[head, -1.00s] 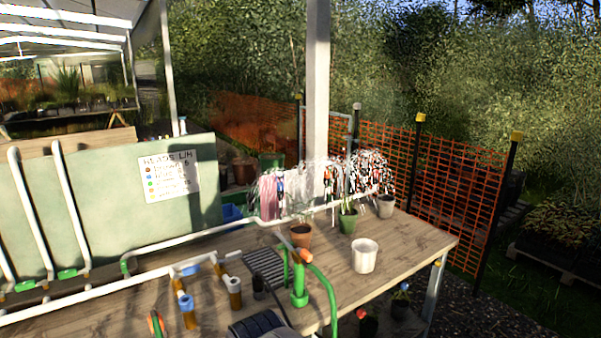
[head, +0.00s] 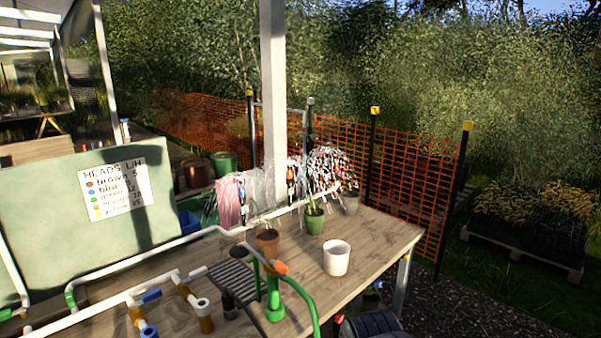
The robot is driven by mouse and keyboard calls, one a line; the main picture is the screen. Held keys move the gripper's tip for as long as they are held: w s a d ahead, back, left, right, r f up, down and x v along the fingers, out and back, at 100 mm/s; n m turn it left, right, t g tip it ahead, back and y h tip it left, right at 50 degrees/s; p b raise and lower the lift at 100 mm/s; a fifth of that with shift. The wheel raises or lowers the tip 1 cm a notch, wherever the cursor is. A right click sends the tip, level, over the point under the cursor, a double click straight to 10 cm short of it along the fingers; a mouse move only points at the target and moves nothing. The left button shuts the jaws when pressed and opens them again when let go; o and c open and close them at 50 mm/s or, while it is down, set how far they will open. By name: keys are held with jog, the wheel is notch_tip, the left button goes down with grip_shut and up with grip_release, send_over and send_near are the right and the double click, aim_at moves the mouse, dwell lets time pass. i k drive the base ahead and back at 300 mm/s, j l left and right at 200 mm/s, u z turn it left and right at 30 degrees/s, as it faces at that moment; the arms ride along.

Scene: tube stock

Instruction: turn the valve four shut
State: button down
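No number shows on any valve, so I cannot tell which is valve four. A green standpipe (head: 273,293) with an orange handle (head: 280,267) stands on the wooden bench. To its left, two short branches leave the white pipe (head: 95,312). One has a blue piece (head: 150,295) on top and a brown tube with a blue collar (head: 148,332) below. The other has a brown tube with a pale collar (head: 201,304). Water sprays at the bench's back (head: 325,170). My gripper is not in view; a dark rounded part at the bottom edge seems to be my arm.
A dark slatted rack (head: 232,278) sits beside the green standpipe. A brown pot (head: 267,242), a green pot (head: 314,221) and a white pot (head: 337,258) stand on the bench (head: 375,250). A sign (head: 115,189) listing heads hangs on the pale green board (head: 40,215).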

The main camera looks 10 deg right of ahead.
aim_at(69, 295)
jog(key=u, duration=1.5)
jog(key=i+j+z, duration=0.15)
jog(key=i+j, duration=0.2)
jog(key=i, duration=0.15)
jog(key=i+j+z, duration=0.2)
jog(key=i+j, duration=0.15)
jog(key=i, duration=0.15)
